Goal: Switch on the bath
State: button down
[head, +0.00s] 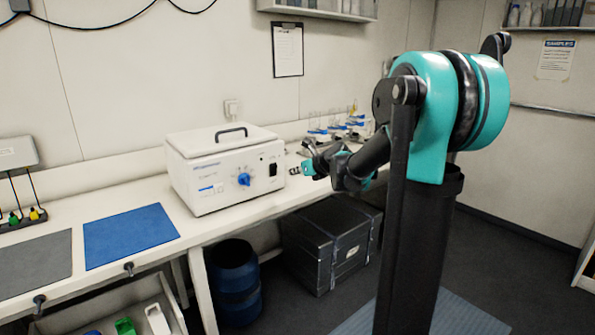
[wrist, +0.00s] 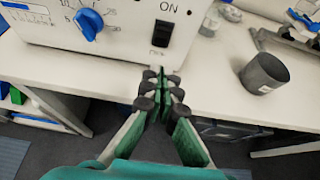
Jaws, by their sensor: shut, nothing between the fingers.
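The bath (head: 205,187) is a white box with a lid and black handle on the bench. Its front carries a blue knob (head: 243,180) and a black rocker switch (head: 273,169). In the wrist view the switch (wrist: 161,33) is at the top middle, below the word ON, with the blue knob (wrist: 89,24) to its left. My gripper (wrist: 160,86) is shut and empty, its fingertips below the switch in the picture and apart from it. In the head view my gripper (head: 301,169) is just right of the bath's front. Which way the rocker is pressed I cannot tell.
A dark grey cup (wrist: 263,74) stands on the bench to the right of my gripper. Glassware with blue parts (head: 340,127) stands behind. A blue mat (head: 130,235) lies left of the bath. A black case (head: 325,245) and dark blue drum (head: 234,285) sit below the bench.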

aim_at(275, 168)
jog(key=w+a, duration=0.1)
jog(key=w, duration=0.1)
jog(key=w+a+f, duration=0.1)
jog(key=w+a, duration=0.2)
jog(key=w, duration=0.1)
jog(key=shift+w+a+f, duration=0.1)
jog(key=shift+a+f, duration=0.05)
jog(key=shift+f, duration=0.15)
jog(key=shift+w+a+r, duration=0.2)
jog(key=shift+w+a, duration=0.1)
jog(key=shift+w, duration=0.2)
